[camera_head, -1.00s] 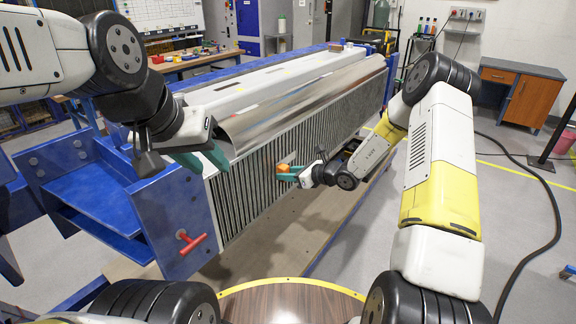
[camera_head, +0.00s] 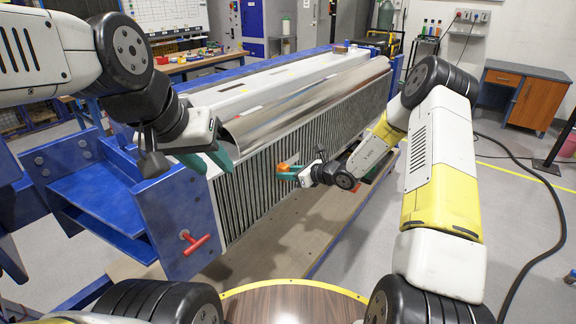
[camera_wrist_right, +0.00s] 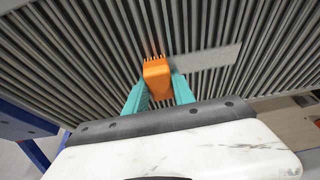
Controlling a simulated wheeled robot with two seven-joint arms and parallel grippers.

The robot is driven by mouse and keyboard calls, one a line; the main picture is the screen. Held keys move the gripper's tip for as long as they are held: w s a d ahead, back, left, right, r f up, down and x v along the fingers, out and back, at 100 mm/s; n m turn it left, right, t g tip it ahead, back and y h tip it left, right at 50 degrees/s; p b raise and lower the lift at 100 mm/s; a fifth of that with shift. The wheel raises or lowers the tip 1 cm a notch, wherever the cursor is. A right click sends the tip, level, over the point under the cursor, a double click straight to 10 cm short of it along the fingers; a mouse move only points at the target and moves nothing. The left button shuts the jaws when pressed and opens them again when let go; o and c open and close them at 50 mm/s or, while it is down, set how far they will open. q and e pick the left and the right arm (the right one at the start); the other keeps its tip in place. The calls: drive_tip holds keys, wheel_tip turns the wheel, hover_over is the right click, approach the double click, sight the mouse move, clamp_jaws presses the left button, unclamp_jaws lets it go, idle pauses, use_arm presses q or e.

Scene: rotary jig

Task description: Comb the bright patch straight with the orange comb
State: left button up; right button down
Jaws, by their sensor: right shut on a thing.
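The orange comb (camera_wrist_right: 157,75) is held between the teal fingers of my right gripper (camera_wrist_right: 158,92), its teeth pointing at the finned face. In the head view the comb (camera_head: 284,168) and my right gripper (camera_head: 290,172) are at the front of the fins. A lighter, bright patch (camera_wrist_right: 206,58) lies on the fins just right of the comb's tip in the wrist view. Whether the teeth sit between the fins is too small to tell. My left gripper (camera_head: 212,160) hangs near the left end of the fins; its teal fingers look apart and empty.
The finned block (camera_head: 335,125) sits in a blue frame (camera_head: 175,222) with a red T-handle (camera_head: 195,243) on its end plate. A curved metal sheet (camera_head: 310,105) overhangs the fins. A round wooden table (camera_head: 290,305) is in front.

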sight(298, 158)
drive_tip(key=shift+w+d, duration=1.15)
drive_tip(key=shift+w, duration=0.5)
drive_tip(key=shift+w+d, duration=1.15)
drive_tip(key=shift+w, duration=0.55)
drive_tip(key=shift+w+d, duration=1.15)
drive_tip(key=shift+w, duration=0.5)
drive_tip(key=shift+s+a, duration=1.2)
drive_tip(key=shift+s, duration=0.5)
drive_tip(key=shift+s+a, duration=1.2)
drive_tip(key=shift+s, duration=0.5)
drive_tip(key=shift+s+a, duration=1.2)
drive_tip(key=shift+s, duration=0.5)
drive_tip(key=shift+w+d, duration=1.25)
drive_tip(key=shift+w, duration=0.45)
drive_tip(key=shift+w+d, duration=1.2)
drive_tip(key=shift+w, duration=0.45)
drive_tip(key=shift+w+d, duration=1.25)
drive_tip(key=shift+w, duration=0.45)
drive_tip(key=s+d, duration=0.3)
drive_tip(key=d, duration=0.2)
drive_tip(key=shift+s, duration=0.3)
